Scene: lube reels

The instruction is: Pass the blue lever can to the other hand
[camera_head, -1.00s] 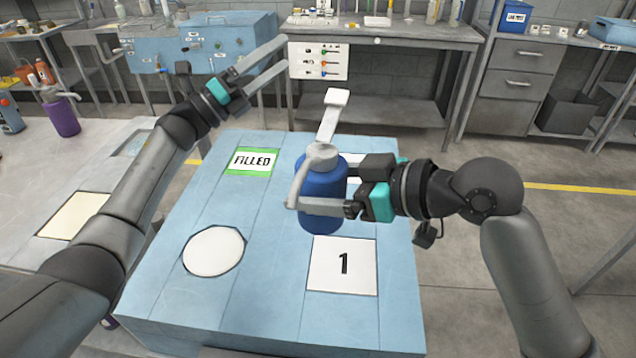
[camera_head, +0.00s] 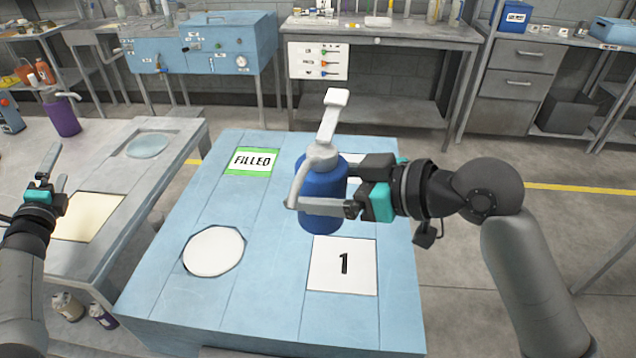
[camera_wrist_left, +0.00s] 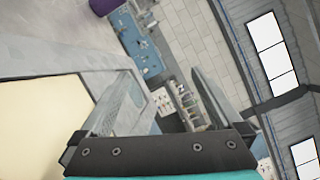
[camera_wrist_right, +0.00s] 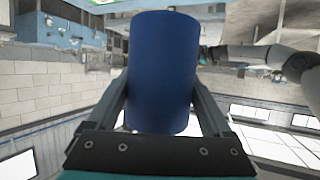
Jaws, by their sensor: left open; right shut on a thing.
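The blue lever can (camera_head: 322,212) has a grey top and a long pale lever. My right gripper (camera_head: 318,203) is shut on its body from the right and holds it upright over the blue table. In the right wrist view the can's blue body (camera_wrist_right: 162,70) fills the space between the fingers. My left gripper (camera_head: 56,168) is open and empty at the far left, well away from the can. In the left wrist view its fingers (camera_wrist_left: 165,100) are apart with nothing between them.
The blue table (camera_head: 200,305) bears a green-framed FILLED mark (camera_head: 252,161), a white round mark (camera_head: 213,251) and a white square marked 1 (camera_head: 342,265). A grey side table (camera_head: 120,205) stands left. A purple can (camera_head: 62,116) stands at the far left. The blue table's left half is clear.

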